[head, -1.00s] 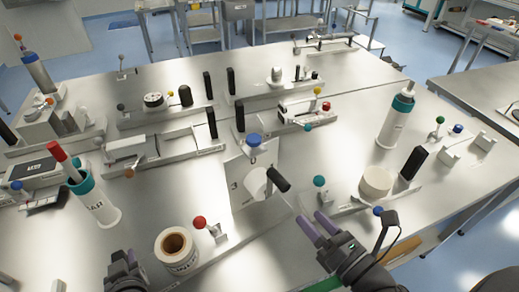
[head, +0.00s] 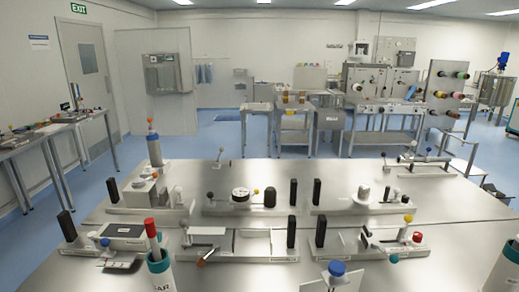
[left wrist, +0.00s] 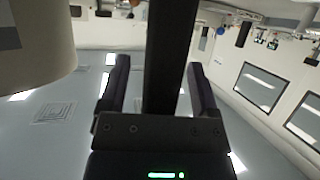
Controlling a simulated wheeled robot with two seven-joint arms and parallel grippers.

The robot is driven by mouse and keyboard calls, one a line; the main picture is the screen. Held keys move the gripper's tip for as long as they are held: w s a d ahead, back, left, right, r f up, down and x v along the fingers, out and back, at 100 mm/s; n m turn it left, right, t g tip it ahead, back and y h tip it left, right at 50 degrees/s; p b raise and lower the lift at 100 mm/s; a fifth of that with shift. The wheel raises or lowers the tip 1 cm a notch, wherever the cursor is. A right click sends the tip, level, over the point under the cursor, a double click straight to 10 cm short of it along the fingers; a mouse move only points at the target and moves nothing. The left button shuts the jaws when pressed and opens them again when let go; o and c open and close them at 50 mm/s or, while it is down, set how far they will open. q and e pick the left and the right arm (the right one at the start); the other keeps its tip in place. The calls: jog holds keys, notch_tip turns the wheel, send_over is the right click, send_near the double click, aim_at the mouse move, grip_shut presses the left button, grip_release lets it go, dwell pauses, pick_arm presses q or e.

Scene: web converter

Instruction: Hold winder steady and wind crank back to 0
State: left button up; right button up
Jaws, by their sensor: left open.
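In the head view only the top of a station with a blue knob (head: 337,268) and a pale upright plate (head: 313,284) shows at the bottom edge. The winder's crank and any 0 mark cannot be made out. In the left wrist view my left gripper (left wrist: 158,64) is open, its two dark fingers apart. A dark upright bar (left wrist: 172,50) shows between the fingers; I cannot tell whether they touch it. A pale rounded body (left wrist: 38,42) fills the upper left of that view. Neither gripper shows in the head view.
The steel bench (head: 285,172) carries several small fixtures with black posts and coloured knobs. Blue floor (head: 215,140) lies behind the bench.

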pick_arm(q)
jog(key=v, duration=1.2)
